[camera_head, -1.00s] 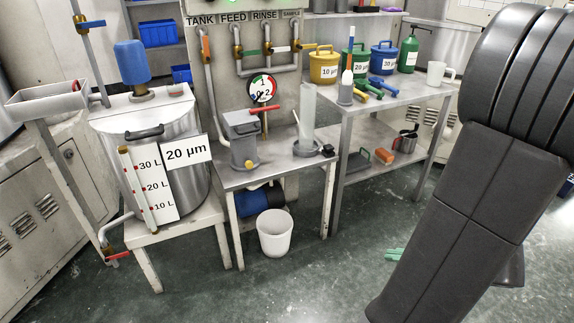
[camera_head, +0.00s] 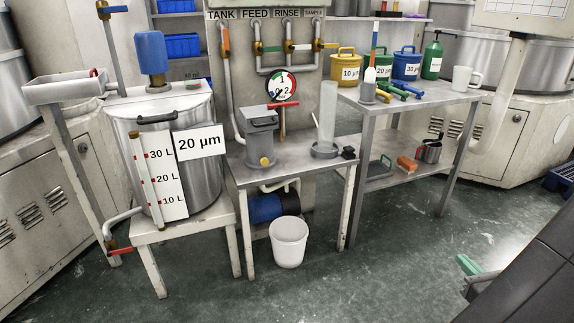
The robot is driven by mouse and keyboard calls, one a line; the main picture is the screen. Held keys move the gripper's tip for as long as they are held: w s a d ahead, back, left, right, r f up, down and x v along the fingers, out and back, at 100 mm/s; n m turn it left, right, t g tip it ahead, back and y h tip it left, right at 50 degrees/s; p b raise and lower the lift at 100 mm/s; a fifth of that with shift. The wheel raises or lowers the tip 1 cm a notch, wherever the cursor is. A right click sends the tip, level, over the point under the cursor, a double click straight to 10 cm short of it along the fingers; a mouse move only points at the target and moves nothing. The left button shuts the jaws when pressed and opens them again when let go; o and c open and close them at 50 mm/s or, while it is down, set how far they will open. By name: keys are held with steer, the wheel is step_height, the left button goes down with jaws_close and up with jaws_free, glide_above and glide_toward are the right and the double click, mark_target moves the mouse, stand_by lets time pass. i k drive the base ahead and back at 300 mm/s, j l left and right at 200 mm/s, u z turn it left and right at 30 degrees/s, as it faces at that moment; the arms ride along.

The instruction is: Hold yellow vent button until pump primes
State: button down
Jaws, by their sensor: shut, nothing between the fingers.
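The yellow vent button (camera_head: 265,161) is a small round knob low on the front of a grey box-shaped pump housing (camera_head: 262,136). The housing stands on a small metal table (camera_head: 240,180), left of a clear cylinder. Nothing touches the button. A round gauge (camera_head: 280,86) with red, white and green zones is behind the housing, with a red lever in front of it. My gripper (camera_head: 470,268), with green tips, is partly in view at the lower right, over the floor. It is shut and empty, well away from the button.
A steel tank (camera_head: 205,100) marked 20 µm stands left of the pump table. A white bucket (camera_head: 288,243) is on the floor before it. A bench (camera_head: 425,97) with pots, bottles and a mug is at the right. The floor in front is clear.

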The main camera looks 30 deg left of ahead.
mark_target(264, 161)
steer(key=i+u, duration=0.1)
steer(key=u, duration=1.05)
steer(key=i+l+u, duration=0.25)
steer(key=u, duration=0.15)
steer(key=i+l+u, duration=0.2)
steer(key=l+u, duration=0.15)
steer(key=i+l+u, duration=0.15)
steer(key=l+u, duration=0.25)
steer(key=l, duration=0.15)
steer(key=i+l, duration=0.1)
steer(key=l, duration=0.5)
steer(key=i+u, duration=0.05)
